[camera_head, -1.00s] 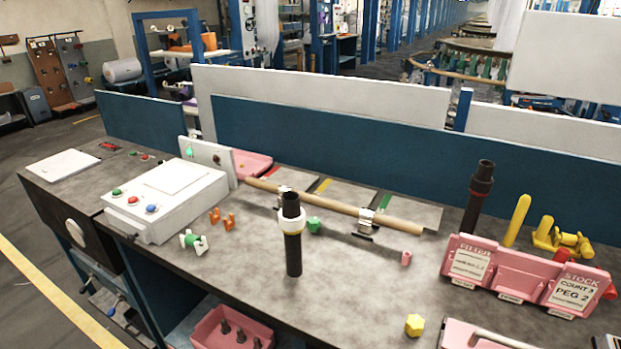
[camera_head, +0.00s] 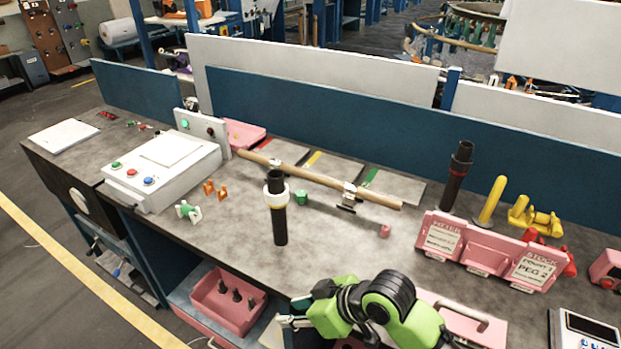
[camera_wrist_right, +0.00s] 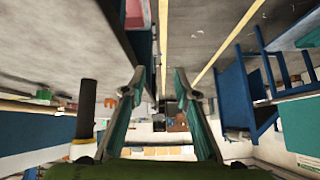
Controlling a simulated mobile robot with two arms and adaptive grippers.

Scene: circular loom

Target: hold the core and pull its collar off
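The core (camera_head: 280,229) is a dark tube standing upright on the bench, with a white collar (camera_head: 276,194) around its upper part. The core's dark end rises above the collar. My right gripper (camera_head: 290,314) is at the front edge of the bench, in front of the core and apart from it. In the right wrist view my right gripper (camera_wrist_right: 158,88) has its two fingers spread with nothing between them. A dark upright tube (camera_wrist_right: 87,105), which looks like the core, shows there left of the fingers. My left gripper is not in view.
A wooden rod (camera_head: 320,180) lies behind the core. A white control box (camera_head: 165,170) is at the left, and pink holders (camera_head: 440,235) and another dark tube (camera_head: 457,177) are at the right. A pink bin (camera_head: 205,300) sits below the bench edge. Bench around the core is mostly clear.

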